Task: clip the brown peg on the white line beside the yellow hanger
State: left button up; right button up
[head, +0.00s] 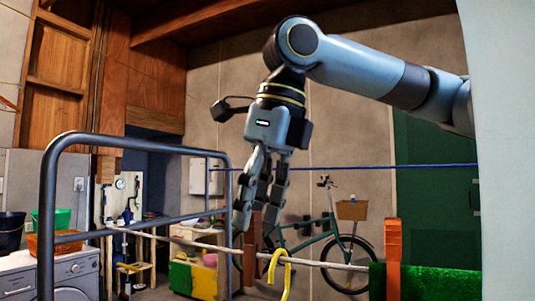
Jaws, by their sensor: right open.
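The white line (325,264) runs across the front from left to right. The yellow hanger (280,268) hangs on it by its hook. A brown, upright piece that looks like the brown peg (253,242) stands across the line just left of the hanger, partly hidden by fingers. My right gripper (255,225) points down from above with its fingers apart, one on each side of the brown piece. Whether a finger touches it is not clear. My left gripper is out of view.
An orange peg (393,250) and a green cloth (425,282) are on the line at the right. A grey tube frame (48,200) stands at the left, and a blue line (350,167) runs behind. A bicycle (345,250) and washing machine (72,275) stand farther back.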

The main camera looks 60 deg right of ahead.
jog(key=v, duration=1)
jog(key=shift+r, duration=0.2)
jog(key=shift+s, duration=0.1)
